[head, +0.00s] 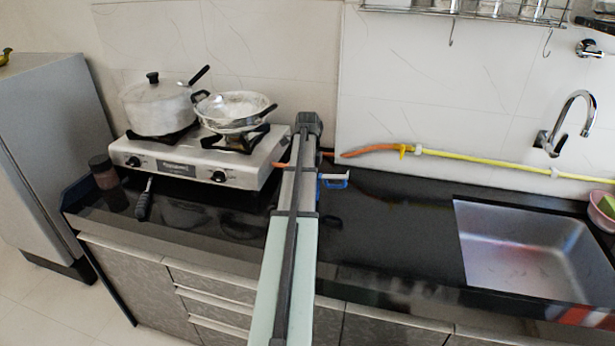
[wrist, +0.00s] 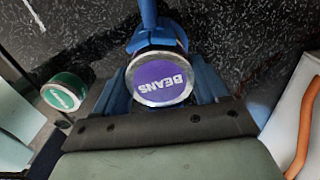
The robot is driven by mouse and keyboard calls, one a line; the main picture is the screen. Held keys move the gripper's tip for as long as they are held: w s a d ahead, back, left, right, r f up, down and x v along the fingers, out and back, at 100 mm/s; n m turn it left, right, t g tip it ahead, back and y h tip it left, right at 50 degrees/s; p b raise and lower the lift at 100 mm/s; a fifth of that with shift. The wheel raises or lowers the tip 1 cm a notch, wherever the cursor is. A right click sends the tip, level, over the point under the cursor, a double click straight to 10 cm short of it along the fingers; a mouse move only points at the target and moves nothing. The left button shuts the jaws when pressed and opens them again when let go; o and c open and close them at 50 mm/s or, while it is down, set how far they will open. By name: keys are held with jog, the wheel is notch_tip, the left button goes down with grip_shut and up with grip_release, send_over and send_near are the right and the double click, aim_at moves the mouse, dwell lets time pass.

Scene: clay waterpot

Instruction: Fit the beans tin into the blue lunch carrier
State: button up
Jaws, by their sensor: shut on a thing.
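The beans tin (wrist: 161,79) shows its round purple lid, marked BEANS, in the wrist view. My gripper (wrist: 163,84) is shut on it, with a blue finger on each side. The blue lunch carrier (wrist: 150,27) shows just beyond the tin, as a curved blue rim and a narrow upright part. The tin overlaps this rim in the picture; I cannot tell whether it is inside or above it. In the head view my arm hides the tin and gripper, and a small blue part (head: 335,184) shows to the arm's right.
A green-lidded tin (wrist: 65,91) stands to the left in the wrist view. An orange hose (wrist: 303,125) lies to the right. The stove (head: 190,160) with pans is left of my arm. The black counter is clear towards the sink (head: 525,250).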

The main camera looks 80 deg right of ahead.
jog(key=o, duration=1.3)
jog(key=shift+c, duration=0.2)
notch_tip(320, 180, up, 11)
dwell(1.3)
jog(key=shift+f, duration=0.1)
dwell(0.4)
